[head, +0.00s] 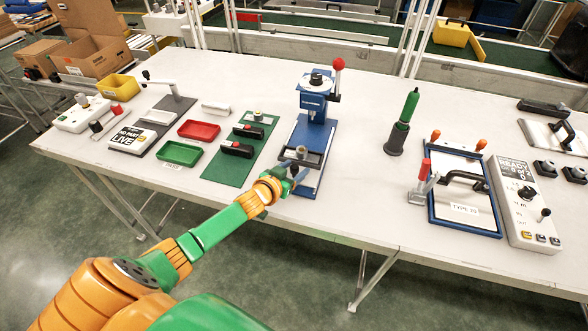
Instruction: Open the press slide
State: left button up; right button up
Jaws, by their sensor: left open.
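The press (315,106) is a blue upright unit with a red-ball lever (338,63), standing on a blue base near the middle of the table. Its slide (314,158) seems to be the dark and silver frame low on the front of the base. My left arm reaches in from the lower left. My left gripper (293,173) is open at the front left of the slide, close to it. The wrist hides part of the fingers, and I cannot tell whether they touch the slide. My right gripper is out of view.
Left of the press lie a green mat (226,168) with black-handled parts, a red tray (199,131) and a green tray (179,152). To the right stand a green-handled tool (410,105), a blue-framed fixture (437,207) and a control box (524,222). The table front between press and fixture is clear.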

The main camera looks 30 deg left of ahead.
pick_arm(q)
jog(key=shift+s, duration=0.1)
jog(key=p+v, duration=0.1)
jog(key=v, duration=0.6)
jog(key=shift+r, duration=0.1)
